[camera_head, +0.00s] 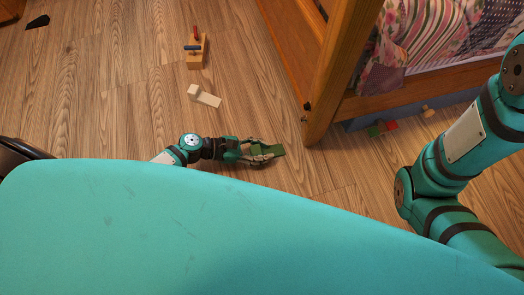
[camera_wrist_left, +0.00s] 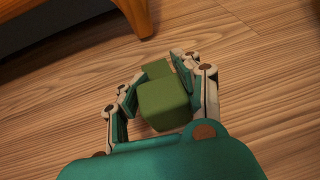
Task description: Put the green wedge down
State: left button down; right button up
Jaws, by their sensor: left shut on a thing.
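The green wedge (camera_head: 269,149) is between the fingers of my left gripper (camera_head: 262,152), low over the wooden floor near the bed's post. In the left wrist view the green wedge (camera_wrist_left: 165,103) shows a blocky near part and a lower part behind it. The two fingers of my left gripper (camera_wrist_left: 163,92) are shut on its sides. I cannot tell whether the wedge touches the floor. My right arm comes in at the right of the head view, but its gripper is out of view.
The bed post (camera_head: 335,75) stands just right of the left gripper. A pale block (camera_head: 205,96) and a wooden toy (camera_head: 196,52) lie farther up the floor. A red block (camera_head: 390,126) lies by the bed. Floor (camera_head: 120,95) at left is clear.

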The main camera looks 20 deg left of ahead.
pick_arm(q)
jog(key=c, duration=0.9)
grip_release()
jog(key=shift+o, duration=0.2)
jog(key=shift+a+r, duration=0.1)
jog(key=shift+r, duration=0.15)
jog(key=p+v, duration=0.5)
jog(key=v, duration=0.5)
jog(key=shift+s+a+r, duration=0.1)
jog(key=shift+s+a, duration=0.15)
jog(key=shift+s+a+r+p, duration=0.1)
jog(key=shift+s+a+p, duration=0.1)
jog(key=shift+a+p, duration=0.25)
